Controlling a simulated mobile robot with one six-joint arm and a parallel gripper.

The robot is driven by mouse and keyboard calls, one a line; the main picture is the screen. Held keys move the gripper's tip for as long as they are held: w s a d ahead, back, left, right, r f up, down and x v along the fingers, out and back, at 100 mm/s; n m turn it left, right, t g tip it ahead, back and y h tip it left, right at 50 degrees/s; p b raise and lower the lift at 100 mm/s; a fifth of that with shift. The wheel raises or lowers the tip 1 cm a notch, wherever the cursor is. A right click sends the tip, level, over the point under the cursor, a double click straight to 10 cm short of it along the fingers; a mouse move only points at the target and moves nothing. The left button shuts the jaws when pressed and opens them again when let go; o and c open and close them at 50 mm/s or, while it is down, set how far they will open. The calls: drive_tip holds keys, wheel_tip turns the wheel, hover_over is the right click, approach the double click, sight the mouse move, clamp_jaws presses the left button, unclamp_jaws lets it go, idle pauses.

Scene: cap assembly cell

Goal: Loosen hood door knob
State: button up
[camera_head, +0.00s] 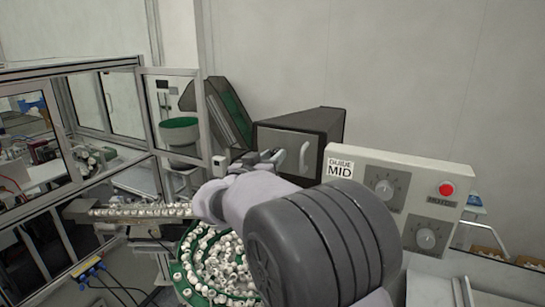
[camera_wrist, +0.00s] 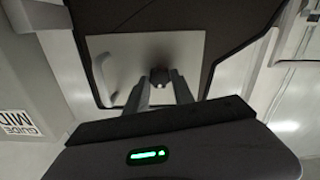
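The hood is a dark box (camera_head: 327,124) with a grey door panel (camera_head: 284,148) and a pale bar handle (camera_head: 305,156). In the wrist view the door panel (camera_wrist: 190,52) fills the middle, with the handle (camera_wrist: 105,76) at its left. A small dark round knob (camera_wrist: 161,73) sits on the panel. My gripper (camera_wrist: 161,80) points at the knob, its two fingers apart, one tip on each side of it. Whether they touch the knob cannot be told. In the head view my gripper (camera_head: 270,157) is in front of the door's left part, and the knob is not distinguishable.
A control box (camera_head: 365,166) labelled GUIDE MID, with dials and a red button (camera_head: 446,189), stands right of the hood. A green bowl feeder (camera_head: 212,262) full of white caps lies below my arm. A metal-framed glass enclosure (camera_head: 110,105) stands at left. A cap track (camera_head: 140,211) runs left.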

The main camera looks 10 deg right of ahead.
clamp_jaws()
drive_tip(key=shift+f+n+b, duration=0.1)
drive_tip(key=shift+n+b, duration=0.2)
drive_tip(key=shift+b, duration=0.35)
drive_tip(key=shift+n+b, duration=3.25)
drive_tip(key=shift+n, duration=11.65)
drive_tip(key=shift+f, duration=0.1)
